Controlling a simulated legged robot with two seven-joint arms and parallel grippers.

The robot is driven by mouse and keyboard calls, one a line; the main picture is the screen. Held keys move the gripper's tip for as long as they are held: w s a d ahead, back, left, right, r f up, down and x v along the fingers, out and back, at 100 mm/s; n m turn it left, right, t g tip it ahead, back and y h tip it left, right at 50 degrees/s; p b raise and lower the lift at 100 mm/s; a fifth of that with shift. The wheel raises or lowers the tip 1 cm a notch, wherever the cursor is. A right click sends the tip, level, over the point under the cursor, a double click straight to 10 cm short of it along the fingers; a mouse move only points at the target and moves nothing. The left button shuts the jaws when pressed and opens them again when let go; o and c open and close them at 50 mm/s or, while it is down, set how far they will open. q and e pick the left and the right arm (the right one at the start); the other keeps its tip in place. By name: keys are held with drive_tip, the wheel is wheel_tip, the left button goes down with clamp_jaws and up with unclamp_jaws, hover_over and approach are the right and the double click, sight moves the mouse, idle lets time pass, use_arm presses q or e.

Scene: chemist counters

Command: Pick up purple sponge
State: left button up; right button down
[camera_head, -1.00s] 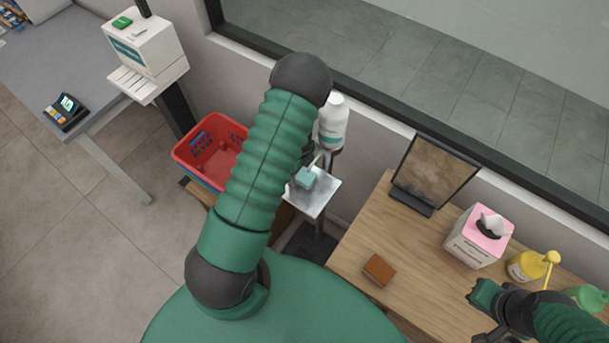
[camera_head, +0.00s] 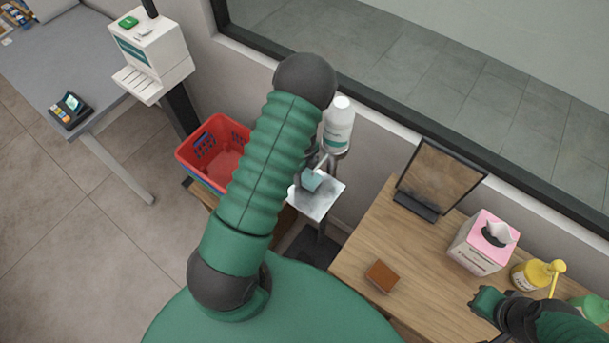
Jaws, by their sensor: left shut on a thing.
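No clearly purple sponge shows. A small pale teal block (camera_head: 311,180) is at the metal plate of a stand (camera_head: 318,200), beside my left arm. My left gripper (camera_head: 310,165) is shut on this block, which is tilted. Most of the gripper is hidden behind my green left arm, and I cannot tell whether the block still touches the plate. My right gripper (camera_head: 484,312) is above the wooden table's front right part, apart from things there; its jaw opening is unclear.
A white bottle (camera_head: 338,122) stands just behind the plate. A red basket (camera_head: 212,150) is left of my arm. The wooden table (camera_head: 365,240) holds a brown block (camera_head: 382,277), a framed board (camera_head: 436,178), a pink tissue box (camera_head: 481,245) and a yellow pump bottle (camera_head: 530,274).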

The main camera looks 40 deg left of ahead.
use_arm(q)
wheel_tip(320, 180, up, 2)
drive_tip(key=shift+r+b, duration=0.1)
drive_tip(key=shift+b, duration=0.3)
drive_tip(key=s+d+b, duration=0.2)
drive_tip(key=s+b, duration=0.2)
drive_tip(key=s, duration=1.4)
drive_tip(key=shift+r, duration=0.15)
drive_tip(key=o, duration=0.8)
drive_tip(key=c, duration=0.5)
drive_tip(key=shift+c, duration=0.3)
